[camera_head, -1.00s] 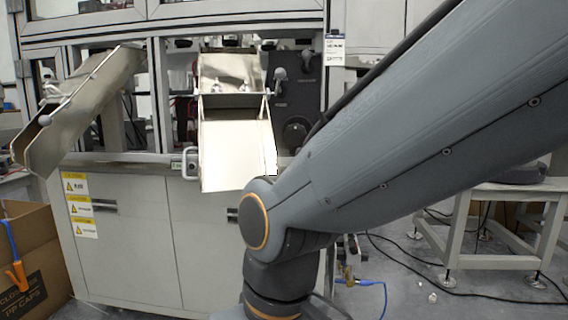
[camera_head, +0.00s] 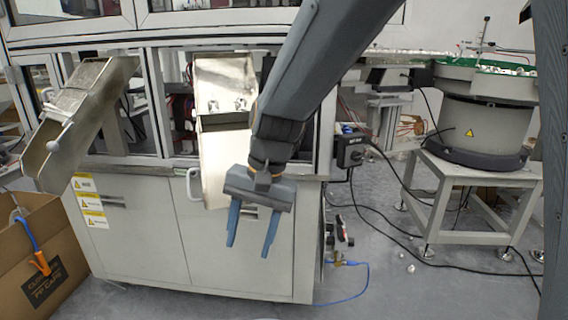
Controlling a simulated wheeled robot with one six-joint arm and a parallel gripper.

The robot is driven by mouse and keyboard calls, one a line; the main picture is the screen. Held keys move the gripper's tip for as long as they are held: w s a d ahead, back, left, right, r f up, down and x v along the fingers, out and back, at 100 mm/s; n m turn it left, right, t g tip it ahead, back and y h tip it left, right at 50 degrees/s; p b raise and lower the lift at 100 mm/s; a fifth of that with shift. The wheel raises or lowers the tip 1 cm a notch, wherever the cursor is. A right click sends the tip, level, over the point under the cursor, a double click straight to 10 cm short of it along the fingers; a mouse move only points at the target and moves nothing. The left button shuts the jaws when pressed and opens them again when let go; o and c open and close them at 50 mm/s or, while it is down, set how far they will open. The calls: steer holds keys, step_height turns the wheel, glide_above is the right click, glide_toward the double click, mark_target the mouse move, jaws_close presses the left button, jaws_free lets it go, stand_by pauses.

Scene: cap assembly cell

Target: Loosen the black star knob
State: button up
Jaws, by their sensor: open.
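My gripper (camera_head: 249,250) is open and empty. Its two blue fingers point down and stand apart in front of the cabinet doors, at the lower end of the middle metal chute (camera_head: 213,150). I cannot make out the black star knob. My arm covers the area right of the middle chute, where a dark panel with round fittings showed earlier. The left metal chute (camera_head: 62,155) slopes down to the left and carries small pale round knobs, none of them black.
A grey cabinet (camera_head: 145,250) with door handles stands below the chutes. A cardboard box (camera_head: 75,235) with an orange-and-blue tool (camera_head: 38,258) at its edge is at left. A bowl feeder (camera_head: 485,125) stands on a frame at right. Cables and a blue hose lie on the floor.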

steer(key=w+d+r+m+p, duration=0.8)
steer(key=w+p, duration=0.3)
steer(key=p, duration=0.3)
steer(key=w+d+m+y+p, duration=0.2)
steer(key=w+d+m+p, duration=0.25)
steer(key=w+p, duration=0.2)
steer(key=w+a+p+x, duration=0.1)
steer(key=x, duration=0.6)
steer(key=shift+t, duration=0.3)
steer(key=shift+c, duration=0.4)
steer(key=c, duration=1)
